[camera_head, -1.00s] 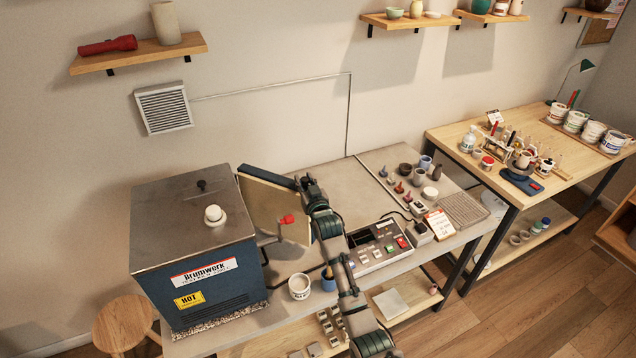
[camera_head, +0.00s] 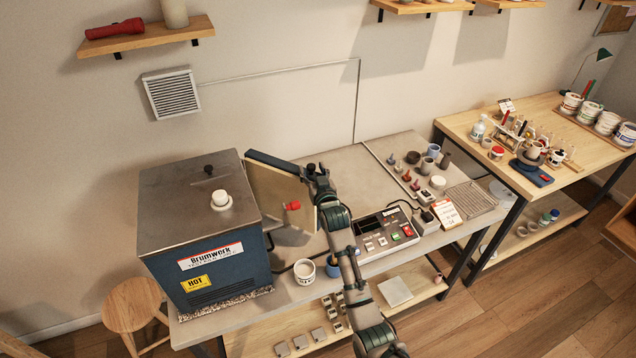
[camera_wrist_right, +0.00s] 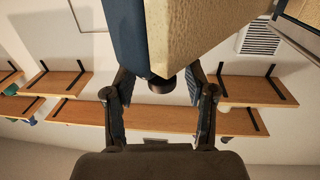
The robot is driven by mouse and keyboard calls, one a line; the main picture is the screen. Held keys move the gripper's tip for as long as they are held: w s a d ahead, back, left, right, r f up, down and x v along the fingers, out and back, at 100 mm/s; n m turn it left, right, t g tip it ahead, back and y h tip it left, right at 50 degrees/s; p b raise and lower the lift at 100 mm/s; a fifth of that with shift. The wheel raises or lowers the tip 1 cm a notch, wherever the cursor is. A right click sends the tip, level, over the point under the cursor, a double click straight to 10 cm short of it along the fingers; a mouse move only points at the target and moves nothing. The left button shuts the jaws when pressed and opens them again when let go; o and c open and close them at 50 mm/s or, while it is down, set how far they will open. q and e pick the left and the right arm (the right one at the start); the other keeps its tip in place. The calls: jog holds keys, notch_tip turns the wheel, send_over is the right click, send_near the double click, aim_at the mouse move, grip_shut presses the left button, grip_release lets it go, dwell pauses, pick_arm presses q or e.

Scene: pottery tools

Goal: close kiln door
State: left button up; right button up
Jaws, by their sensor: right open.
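The kiln (camera_head: 205,255) is a dark blue box with a grey metal top at the left of the head view. Its door (camera_head: 278,197) stands open on the kiln's right side, cream inner face showing, with a blue outer shell. My right gripper (camera_head: 313,172) is at the door's free edge. In the right wrist view the door (camera_wrist_right: 190,35) comes down from the top, and its end lies between my open fingers (camera_wrist_right: 158,88). A dark round knob-like part (camera_wrist_right: 161,84) also sits between them. I cannot tell whether the fingers touch the door. My left gripper is out of view.
A white mug (camera_head: 304,271) and a blue cup (camera_head: 333,267) stand on the bench below the door. A control box (camera_head: 385,232) with buttons is right of my arm. A red-tipped part (camera_head: 292,206) shows before the door's inner face. A wooden stool (camera_head: 133,303) stands at left.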

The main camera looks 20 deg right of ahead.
jog(key=s, duration=1)
jog(key=shift+s+f, duration=0.15)
jog(key=shift+s, duration=0.05)
jog(key=shift+a, duration=0.1)
